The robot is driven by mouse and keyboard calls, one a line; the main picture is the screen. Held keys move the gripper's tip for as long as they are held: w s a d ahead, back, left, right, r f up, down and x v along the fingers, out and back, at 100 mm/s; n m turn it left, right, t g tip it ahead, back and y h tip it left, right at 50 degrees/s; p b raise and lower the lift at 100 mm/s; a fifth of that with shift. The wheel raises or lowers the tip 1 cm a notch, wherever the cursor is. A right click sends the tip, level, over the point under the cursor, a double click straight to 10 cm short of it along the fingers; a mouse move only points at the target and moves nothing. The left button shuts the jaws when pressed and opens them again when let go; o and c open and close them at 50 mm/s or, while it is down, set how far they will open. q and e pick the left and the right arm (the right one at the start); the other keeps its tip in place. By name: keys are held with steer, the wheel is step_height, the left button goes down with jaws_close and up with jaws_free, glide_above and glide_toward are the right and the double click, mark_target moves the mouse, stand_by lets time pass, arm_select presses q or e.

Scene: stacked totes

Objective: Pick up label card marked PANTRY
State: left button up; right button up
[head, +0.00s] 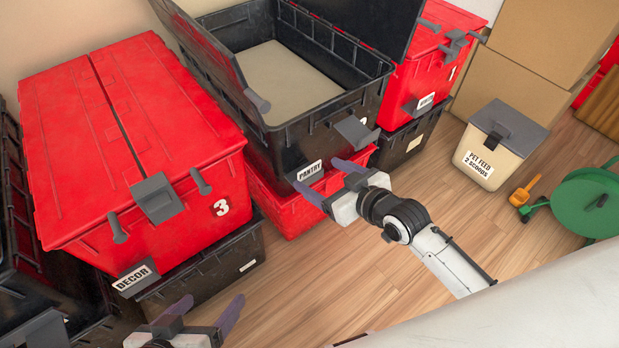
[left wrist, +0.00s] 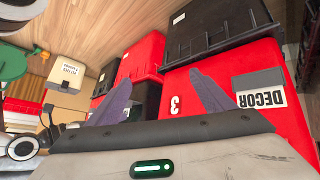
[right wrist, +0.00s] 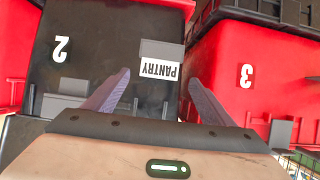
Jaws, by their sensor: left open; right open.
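The white PANTRY label card (head: 309,170) is on the front of the open black tote (head: 300,135), low on its face. In the right wrist view the card (right wrist: 159,70) appears upside down below a grey holder plate (right wrist: 162,50). My right gripper (head: 317,173) is open in front of the card, one finger to each side of it in that view. It is empty, and I cannot tell whether a finger touches the card. My left gripper (head: 212,300) is open and empty at the bottom left, away from the card.
The red tote marked 3 (head: 180,210) with a DECOR card (head: 136,277) stands left. Red and black totes stand right, beside a pet feed bin (head: 497,150), cardboard boxes (head: 500,90) and a green reel (head: 590,205). Wood floor (head: 330,270) in front is clear.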

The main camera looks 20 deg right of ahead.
mark_target(310, 169)
steer(key=b+x, duration=0.2)
steer(key=x, duration=0.3)
steer(key=shift+w+b, duration=0.15)
steer(key=shift+b, duration=0.25)
steer(key=shift+w, duration=0.25)
arm_select(q)
steer(key=shift+w+d+f+m+h, duration=0.1)
steer(key=shift+w+d+m+h, duration=0.1)
steer(key=shift+d, duration=0.25)
steer(key=shift+w+d+m+h, duration=0.1)
steer(key=shift+d+h, duration=0.1)
steer(key=shift+d, duration=0.2)
arm_select(e)
steer(key=shift+c, duration=0.6)
steer(key=c, duration=1)
